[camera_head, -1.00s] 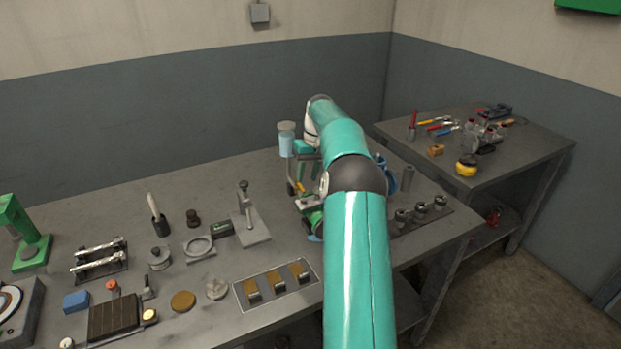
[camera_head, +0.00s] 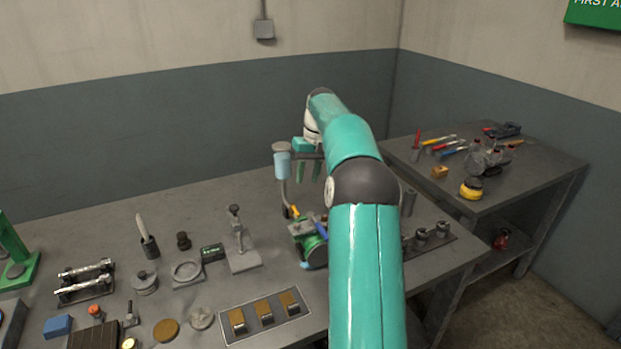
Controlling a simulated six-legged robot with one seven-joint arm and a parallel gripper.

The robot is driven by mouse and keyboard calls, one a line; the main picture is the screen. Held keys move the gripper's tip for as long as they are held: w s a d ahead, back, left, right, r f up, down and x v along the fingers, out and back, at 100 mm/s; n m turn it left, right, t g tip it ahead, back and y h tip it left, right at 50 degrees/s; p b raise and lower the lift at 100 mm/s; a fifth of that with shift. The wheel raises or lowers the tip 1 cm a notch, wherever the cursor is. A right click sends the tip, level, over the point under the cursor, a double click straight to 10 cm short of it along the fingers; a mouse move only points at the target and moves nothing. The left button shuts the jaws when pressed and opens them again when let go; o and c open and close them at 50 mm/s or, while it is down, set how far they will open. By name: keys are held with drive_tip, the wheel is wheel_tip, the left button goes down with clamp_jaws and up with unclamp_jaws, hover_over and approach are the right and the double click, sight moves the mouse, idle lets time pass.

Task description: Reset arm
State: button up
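My teal arm reaches forward over the main workbench (camera_head: 225,200) and bends down at its far end. My gripper (camera_head: 315,178) hangs beyond the elbow, partly hidden by the arm. Its teal fingers point down and look apart, with nothing seen between them. It is above and behind a small green-and-grey machine (camera_head: 304,230) on the bench, which the arm partly covers. A light-blue cup-like part (camera_head: 282,163) on a bent grey stem stands just left of the gripper.
The bench's left holds a grey stand (camera_head: 240,248), a ring fixture (camera_head: 187,272) and a tray of brass blocks (camera_head: 265,315). Metal parts (camera_head: 421,238) sit right of the arm. A second table (camera_head: 520,180) with tools stands at the right. Bench space at the back left is clear.

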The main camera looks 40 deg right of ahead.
drive_tip(key=shift+s+a+r, duration=0.15)
drive_tip(key=shift+a+r, duration=0.1)
drive_tip(key=shift+r, duration=0.15)
idle(0.4)
